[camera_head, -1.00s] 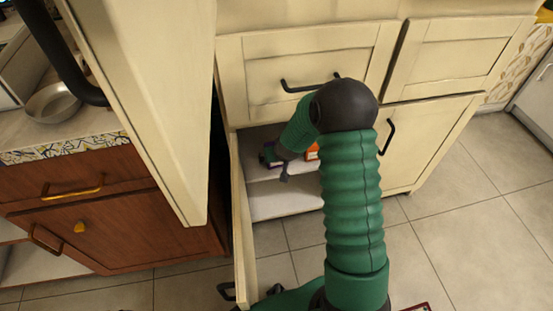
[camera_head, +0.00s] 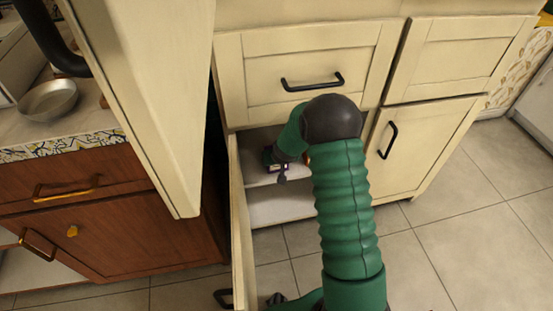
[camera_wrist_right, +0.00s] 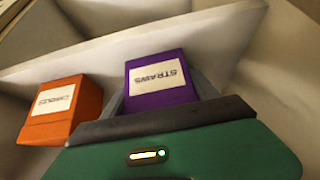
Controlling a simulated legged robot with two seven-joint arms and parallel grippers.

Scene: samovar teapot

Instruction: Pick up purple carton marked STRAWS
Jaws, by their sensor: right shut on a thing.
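The purple carton (camera_wrist_right: 165,94) has a white STRAWS label and shows in the right wrist view, just beyond the edge of my right gripper (camera_wrist_right: 160,115). My right gripper is shut on this carton; its fingertips are mostly hidden. In the head view my green right arm reaches into the open lower cupboard, and the right gripper (camera_head: 281,166) is at the shelf. A small part of the purple carton (camera_head: 268,158) shows beside it there. My left gripper is not clearly visible.
An orange carton (camera_wrist_right: 62,110) with a white label stands left of the purple one in the wrist view. The cupboard's shelf (camera_head: 285,205), open door (camera_head: 243,230) and the drawer above (camera_head: 312,75) bound the space. A metal bowl (camera_head: 48,100) is on the left counter.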

